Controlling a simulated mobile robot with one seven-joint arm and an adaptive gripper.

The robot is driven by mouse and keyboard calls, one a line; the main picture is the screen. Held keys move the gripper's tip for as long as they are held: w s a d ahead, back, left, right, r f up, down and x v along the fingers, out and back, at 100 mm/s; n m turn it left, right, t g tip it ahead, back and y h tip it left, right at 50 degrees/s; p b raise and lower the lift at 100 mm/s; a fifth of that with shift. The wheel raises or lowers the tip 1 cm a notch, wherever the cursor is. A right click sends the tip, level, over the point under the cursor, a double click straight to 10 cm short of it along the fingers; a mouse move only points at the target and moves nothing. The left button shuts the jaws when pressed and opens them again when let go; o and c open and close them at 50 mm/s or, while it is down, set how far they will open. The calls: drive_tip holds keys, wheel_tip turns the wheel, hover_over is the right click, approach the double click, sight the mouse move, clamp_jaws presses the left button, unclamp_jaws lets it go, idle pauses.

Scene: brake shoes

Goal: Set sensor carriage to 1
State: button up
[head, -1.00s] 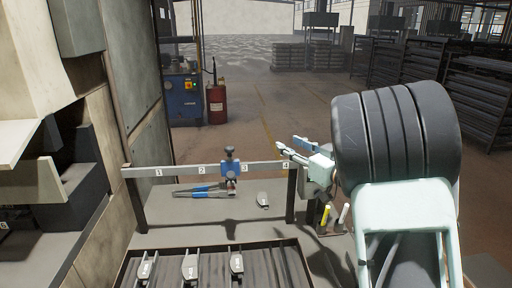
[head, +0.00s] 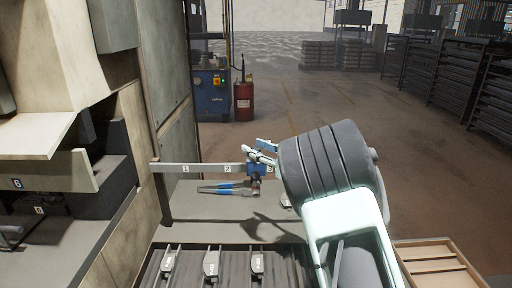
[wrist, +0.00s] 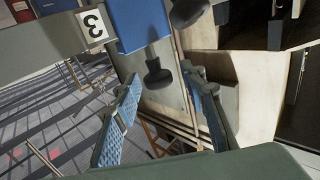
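The sensor carriage (head: 252,171) is a small blue block on the grey rail (head: 205,168), just left of the 3 label. Labels 1 (head: 185,168) and 2 (head: 227,168) lie farther left. My gripper (head: 262,148) is at the carriage and hides its upper part in the head view. In the wrist view the blue carriage (wrist: 140,22) sits beside the 3 label (wrist: 94,26), and its black knob (wrist: 158,74) shows near the tips of my open gripper (wrist: 161,80). The blue-padded fingers are apart, one on each side of the knob; I cannot see contact.
A tray with several brake shoes (head: 212,264) is in front. A wooden tray (head: 430,245) is at the lower right. A wall panel (head: 165,95) stands at the rail's left end.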

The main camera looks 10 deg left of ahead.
drive_tip(key=shift+w+a, duration=0.1)
drive_tip(key=shift+a, duration=0.1)
clamp_jaws()
idle(0.3)
drive_tip(key=s+a+b, duration=0.2)
drive_tip(key=s+a, duration=0.1)
drive_tip(key=a, duration=1)
drive_tip(key=s+a+b, duration=0.3)
drive_tip(key=s+a, duration=0.1)
drive_tip(key=a, duration=0.9)
drive_tip(key=shift+a, duration=0.25)
drive_tip(key=shift+r, duration=0.15)
